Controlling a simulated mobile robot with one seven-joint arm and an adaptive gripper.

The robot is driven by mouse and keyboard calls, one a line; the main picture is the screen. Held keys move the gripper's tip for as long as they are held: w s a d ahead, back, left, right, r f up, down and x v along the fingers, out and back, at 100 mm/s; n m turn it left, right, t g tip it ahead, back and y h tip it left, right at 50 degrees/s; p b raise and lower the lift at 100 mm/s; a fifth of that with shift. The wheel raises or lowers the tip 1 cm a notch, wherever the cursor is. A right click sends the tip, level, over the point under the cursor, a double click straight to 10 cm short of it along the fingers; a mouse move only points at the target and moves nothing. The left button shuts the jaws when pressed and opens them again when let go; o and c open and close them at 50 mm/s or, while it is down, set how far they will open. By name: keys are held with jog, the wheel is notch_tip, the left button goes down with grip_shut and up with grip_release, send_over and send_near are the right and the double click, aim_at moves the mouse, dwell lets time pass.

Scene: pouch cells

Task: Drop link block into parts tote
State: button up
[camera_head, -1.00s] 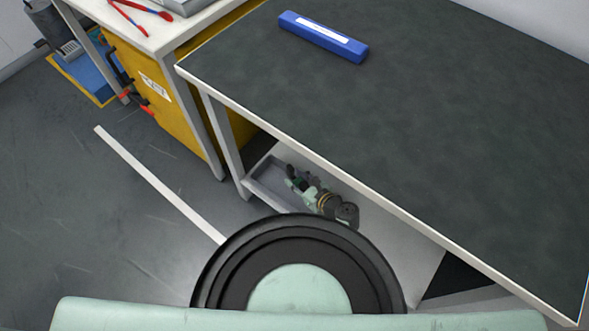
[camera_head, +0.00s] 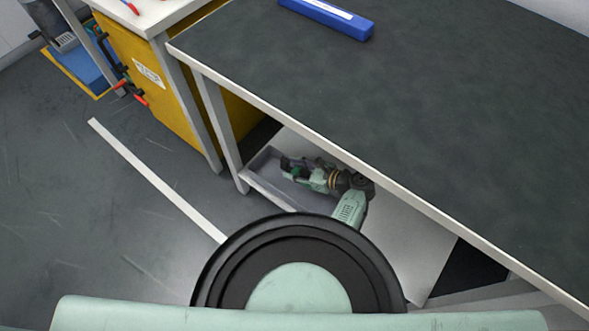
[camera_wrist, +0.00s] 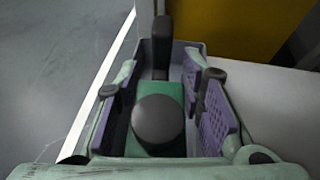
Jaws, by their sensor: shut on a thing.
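The parts tote is a grey open tray (camera_head: 262,178) on the low shelf under the dark-topped table; its far wall shows in the wrist view (camera_wrist: 187,48). Whether the block touches the tote floor I cannot tell.
The table's white front edge (camera_head: 330,143) overhangs my arm closely. A table leg (camera_head: 222,135) stands left of the tote, and a yellow cabinet (camera_head: 165,95) stands behind it. A blue case (camera_head: 335,15) lies on the tabletop. Shelf right of the tote (camera_head: 405,245) is bare.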

jog(key=shift+f, duration=0.45)
jog(key=o, duration=1.3)
jog(key=shift+d+r, duration=0.1)
jog(key=v, duration=1.1)
jog(key=shift+s+d+r, duration=0.1)
jog(key=shift+s+d, duration=0.2)
